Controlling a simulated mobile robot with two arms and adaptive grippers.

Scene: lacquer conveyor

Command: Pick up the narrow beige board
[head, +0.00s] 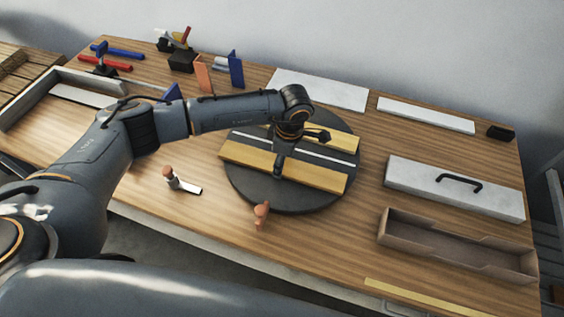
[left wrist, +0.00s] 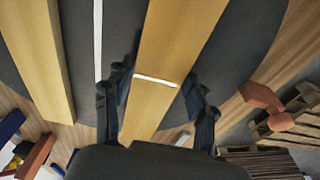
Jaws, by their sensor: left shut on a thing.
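Two beige boards lie roughly parallel on a round dark turntable (head: 240,188), with a thin white strip (head: 318,148) between them. My left gripper (head: 279,164) reaches down over the nearer beige board (head: 315,177). In the left wrist view this board (left wrist: 176,40) runs between the fingers of my left gripper (left wrist: 157,105), which is shut on it. A short pale line crosses the board there. The farther beige board (head: 335,137) lies behind my arm and also shows at the left of the wrist view (left wrist: 35,50). My right gripper is not in view.
An orange-brown peg (head: 261,214) stands at the turntable's front edge, and a small knobbed tool (head: 182,182) lies to its left. On the right are a lidded box (head: 455,188), an open brown tray (head: 455,246) and a thin yellow strip (head: 425,300). White panels lie at the back.

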